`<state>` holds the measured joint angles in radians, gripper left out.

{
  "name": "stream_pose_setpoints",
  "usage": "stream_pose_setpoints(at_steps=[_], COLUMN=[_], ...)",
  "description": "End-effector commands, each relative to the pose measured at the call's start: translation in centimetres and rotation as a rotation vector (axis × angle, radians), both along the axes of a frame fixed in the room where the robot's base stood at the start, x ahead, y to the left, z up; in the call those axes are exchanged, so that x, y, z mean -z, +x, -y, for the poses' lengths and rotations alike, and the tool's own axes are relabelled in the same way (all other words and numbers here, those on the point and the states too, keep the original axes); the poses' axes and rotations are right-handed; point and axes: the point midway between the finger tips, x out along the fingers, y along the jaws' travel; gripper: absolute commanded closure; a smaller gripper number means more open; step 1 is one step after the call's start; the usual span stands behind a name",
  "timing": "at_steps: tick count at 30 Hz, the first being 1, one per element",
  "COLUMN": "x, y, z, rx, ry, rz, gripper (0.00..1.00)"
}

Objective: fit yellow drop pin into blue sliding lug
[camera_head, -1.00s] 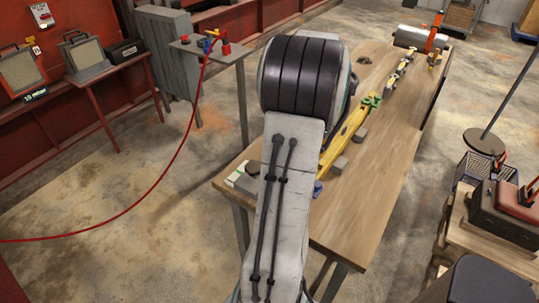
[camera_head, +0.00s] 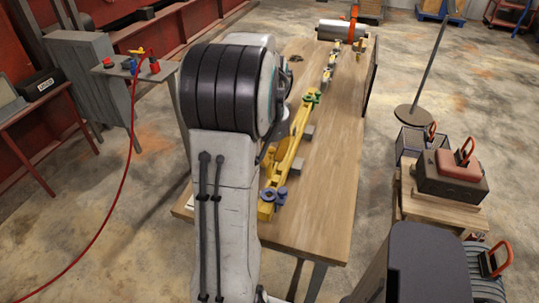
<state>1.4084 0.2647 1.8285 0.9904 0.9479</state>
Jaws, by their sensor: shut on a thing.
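My arm stands large in the middle of the view and covers the left side of the workbench. My gripper is not in view; it is hidden behind the arm. A blue part (camera_head: 281,195), possibly the blue sliding lug, sits at the near end of a long yellow assembly (camera_head: 285,160) on the bench. It is too small to make out its opening. I cannot pick out the yellow drop pin.
The wooden workbench (camera_head: 335,150) is bare along its right side. A grey cylinder with an orange part (camera_head: 340,29) lies at its far end. A side stand (camera_head: 140,68) with a red hose is left. A cart with a red-topped box (camera_head: 450,172) stands right.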

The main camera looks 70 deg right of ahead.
Motion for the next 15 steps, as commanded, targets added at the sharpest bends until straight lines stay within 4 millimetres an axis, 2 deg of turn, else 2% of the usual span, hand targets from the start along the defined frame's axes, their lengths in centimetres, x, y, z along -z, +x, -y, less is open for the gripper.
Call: stream_pose_setpoints(at_steps=[15], x=[2.7], y=[0.0], z=[0.0], rx=[-0.001], ry=[0.000], rz=[0.000], gripper=[1.00])
